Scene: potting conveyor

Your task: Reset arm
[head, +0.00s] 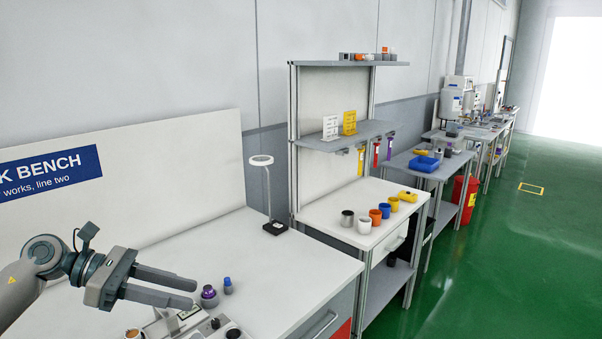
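My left arm comes in from the left over the white bench (285,265). My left gripper (193,294) is open, its two grey fingers pointing right with a gap between them. I see nothing between the fingers. Just right of the fingertips stand a purple-topped grey pot (208,296) and a small blue item (228,286); whether the fingers touch the pot I cannot tell. My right gripper is not in view.
A grey fixture (178,325) with round parts sits below the gripper at the bottom edge. A ring lamp (262,161) stands at the bench's back right. Several coloured cups (376,216) stand on another bench.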

